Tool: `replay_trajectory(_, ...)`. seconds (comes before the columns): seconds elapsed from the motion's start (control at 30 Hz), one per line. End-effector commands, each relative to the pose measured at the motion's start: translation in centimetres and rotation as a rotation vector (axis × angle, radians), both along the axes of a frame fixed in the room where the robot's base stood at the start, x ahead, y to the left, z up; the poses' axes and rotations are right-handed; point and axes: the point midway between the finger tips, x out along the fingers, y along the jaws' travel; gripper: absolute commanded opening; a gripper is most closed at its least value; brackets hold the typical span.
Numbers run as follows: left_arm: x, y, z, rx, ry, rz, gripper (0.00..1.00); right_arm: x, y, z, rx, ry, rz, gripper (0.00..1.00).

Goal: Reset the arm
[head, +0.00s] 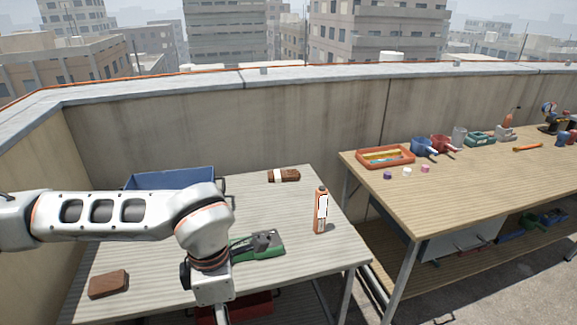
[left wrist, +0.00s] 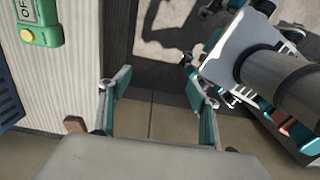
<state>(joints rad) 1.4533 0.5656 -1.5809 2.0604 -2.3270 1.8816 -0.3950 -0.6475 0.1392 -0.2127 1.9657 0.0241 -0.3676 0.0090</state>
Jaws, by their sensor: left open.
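My left arm reaches in from the left in the head view, over the grey slatted table (head: 318,262). Its wrist points down, and my left gripper is mostly cut off at the bottom edge. In the left wrist view my left gripper (left wrist: 157,78) has its two teal fingers spread apart, with nothing between them. Below them are the table's edge and the floor. A green device with a yellow button and a partly cut-off label (left wrist: 40,22) lies on the table at top left. My right arm and gripper do not show in the head view.
On the table are a blue crate (head: 170,178), an orange bottle (head: 320,210), a green tool (head: 258,246), a brown brush-like block (head: 284,176) and a brown block (head: 108,284). A wooden workbench (head: 460,190) with trays and cups stands right. A parapet wall (head: 290,125) runs behind.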

Motion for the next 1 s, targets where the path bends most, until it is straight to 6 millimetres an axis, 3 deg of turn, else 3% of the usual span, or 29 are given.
replay_trajectory(0.2, -5.4, -6.2, -1.5, -0.211, 0.184, -0.039, 0.62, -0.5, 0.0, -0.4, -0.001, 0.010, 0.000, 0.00)
replay_trajectory(0.37, -9.8, -11.4, -0.9, -0.414, 0.343, -0.042, 0.62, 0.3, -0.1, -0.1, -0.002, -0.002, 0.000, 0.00)
replay_trajectory(0.47, -12.8, -15.2, 0.7, -0.579, 0.473, -0.019, 0.62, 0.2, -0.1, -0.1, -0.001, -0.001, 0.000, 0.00)
replay_trajectory(0.63, -16.2, -21.1, 6.0, -0.917, 0.723, 0.098, 0.62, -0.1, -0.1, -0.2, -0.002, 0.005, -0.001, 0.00)
replay_trajectory(0.73, -16.1, -23.4, 9.7, -1.113, 0.863, 0.212, 0.62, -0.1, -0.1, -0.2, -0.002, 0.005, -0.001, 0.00)
replay_trajectory(0.83, -14.5, -24.5, 13.1, -1.300, 0.999, 0.361, 0.62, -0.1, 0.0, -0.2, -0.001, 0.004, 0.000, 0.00)
replay_trajectory(1.0, -8.8, -23.7, 16.4, -1.586, 1.202, 0.694, 0.62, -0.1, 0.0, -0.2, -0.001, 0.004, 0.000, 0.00)
